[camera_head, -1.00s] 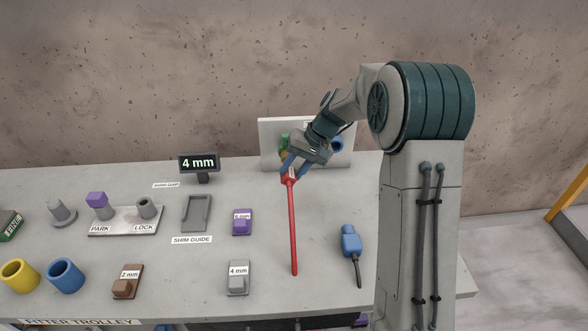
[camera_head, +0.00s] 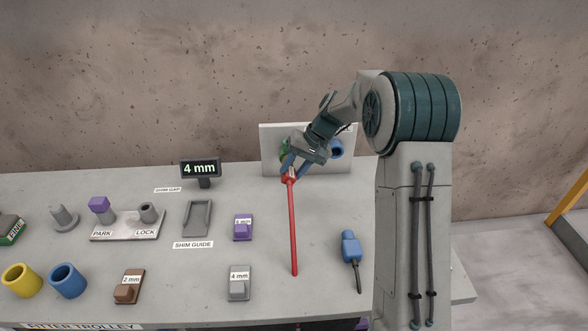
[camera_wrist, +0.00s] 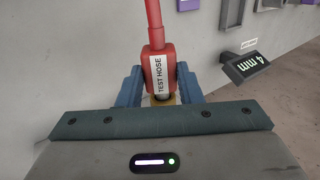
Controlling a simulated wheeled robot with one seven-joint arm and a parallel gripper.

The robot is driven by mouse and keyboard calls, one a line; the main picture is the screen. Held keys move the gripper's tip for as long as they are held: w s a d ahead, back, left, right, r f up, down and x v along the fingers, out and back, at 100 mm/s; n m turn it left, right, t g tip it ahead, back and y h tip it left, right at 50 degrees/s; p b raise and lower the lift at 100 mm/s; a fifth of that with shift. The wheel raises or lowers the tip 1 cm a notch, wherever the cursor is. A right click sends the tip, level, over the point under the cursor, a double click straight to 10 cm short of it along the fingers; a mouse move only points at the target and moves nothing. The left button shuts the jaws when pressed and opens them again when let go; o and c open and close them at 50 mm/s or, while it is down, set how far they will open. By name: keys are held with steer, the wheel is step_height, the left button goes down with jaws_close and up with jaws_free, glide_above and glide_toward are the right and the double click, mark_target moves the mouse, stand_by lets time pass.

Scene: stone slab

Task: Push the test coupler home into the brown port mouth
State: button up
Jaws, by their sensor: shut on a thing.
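The test coupler (camera_wrist: 157,65) is red with a white TEST HOSE label. In the wrist view it sits between my blue fingers, with a yellowish ring at its near end. My gripper (camera_head: 291,172) is shut on it, in front of the upright port panel (camera_head: 272,132). A red hose (camera_head: 293,230) runs from the coupler down across the slab. A green port (camera_head: 284,151) and a blue port (camera_head: 337,148) show on the panel. I cannot make out the brown port mouth; my gripper and wrist cover the panel's middle. Whether the coupler touches a port cannot be told.
A blue plug with a cable (camera_head: 350,246) lies right of the hose. Shim blocks, purple (camera_head: 243,228) and grey (camera_head: 239,283), lie to its left. A small display (camera_head: 201,168) reading 4 mm stands left of the panel.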

steer(key=shift+w, duration=0.45)
steer(key=o, duration=1.1)
steer(key=shift+o, duration=0.2)
steer(key=shift+d, duration=0.1)
steer(key=b+v, duration=0.1)
steer(key=v, duration=1.2)
steer(key=shift+d+r, duration=0.15)
steer(key=shift+r, duration=0.2)
steer(key=shift+s, duration=0.1)
steer(key=s+r+t+h, duration=0.1)
steer(key=s+r+h, duration=0.15)
steer(key=s, duration=1.35)
steer(key=s+d+f+t+h, duration=0.1)
steer(key=s+f, duration=0.2)
steer(key=s, duration=0.5)
steer(key=s+d+f+t+h, duration=0.1)
steer(key=s+d+f+h, duration=0.1)
steer(key=s, duration=0.6)
steer(key=shift+s+d+f, duration=0.15)
steer(key=shift+s+f, duration=0.25)
steer(key=shift+f, duration=0.4)
